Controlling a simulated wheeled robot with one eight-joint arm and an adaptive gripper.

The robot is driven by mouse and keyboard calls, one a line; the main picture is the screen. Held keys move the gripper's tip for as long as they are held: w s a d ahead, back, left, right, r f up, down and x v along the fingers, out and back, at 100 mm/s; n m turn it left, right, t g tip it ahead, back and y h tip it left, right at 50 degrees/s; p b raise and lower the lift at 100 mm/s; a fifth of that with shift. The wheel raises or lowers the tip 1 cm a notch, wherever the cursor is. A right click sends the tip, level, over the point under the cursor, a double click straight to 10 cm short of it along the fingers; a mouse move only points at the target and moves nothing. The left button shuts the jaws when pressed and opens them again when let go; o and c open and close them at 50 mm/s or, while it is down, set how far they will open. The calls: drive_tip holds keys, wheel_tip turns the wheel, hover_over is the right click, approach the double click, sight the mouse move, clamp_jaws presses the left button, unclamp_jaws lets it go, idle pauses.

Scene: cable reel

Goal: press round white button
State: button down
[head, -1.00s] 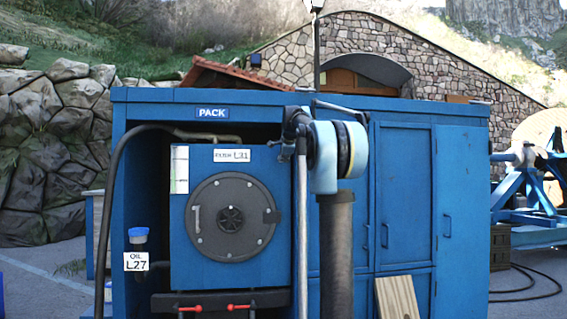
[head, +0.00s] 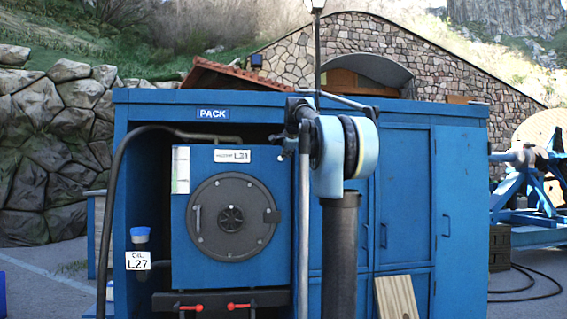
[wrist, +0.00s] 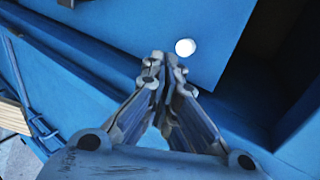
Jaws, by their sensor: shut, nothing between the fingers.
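The round white button (wrist: 185,47) shows in the wrist view on a blue panel (wrist: 150,25), just beyond and slightly right of my fingertips. My gripper (wrist: 163,60) is shut and empty, its fingertips together and pointing at the panel. A small gap shows in the picture between the fingertips and the button; I cannot tell the depth between them.
In the head view the blue cabinet (head: 405,200) holds a blue unit with a round dark cover (head: 231,216). An oil filler with a blue cap (head: 140,235) stands at its left, red-handled valves (head: 187,308) below. A dark recess (wrist: 262,75) lies right of the panel in the wrist view.

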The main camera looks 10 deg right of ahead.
drive_tip(key=v, duration=0.6)
idle(0.4)
drive_tip(key=s+f+n+g, duration=0.3)
drive_tip(key=s+f+n, duration=0.3)
drive_tip(key=s+f, duration=1)
drive_tip(key=s+a+f+n+g, duration=0.1)
drive_tip(key=s+f+n+g, duration=0.2)
drive_tip(key=s+f, duration=1.3)
drive_tip(key=s+a+f+n+g, duration=0.1)
drive_tip(key=s+f+n, duration=0.8)
drive_tip(key=f, duration=2.1)
drive_tip(key=s+g, duration=0.2)
drive_tip(key=s, duration=0.5)
drive_tip(key=shift+g, duration=0.4)
drive_tip(key=shift+w+f, duration=0.2)
drive_tip(key=shift+w, duration=0.3)
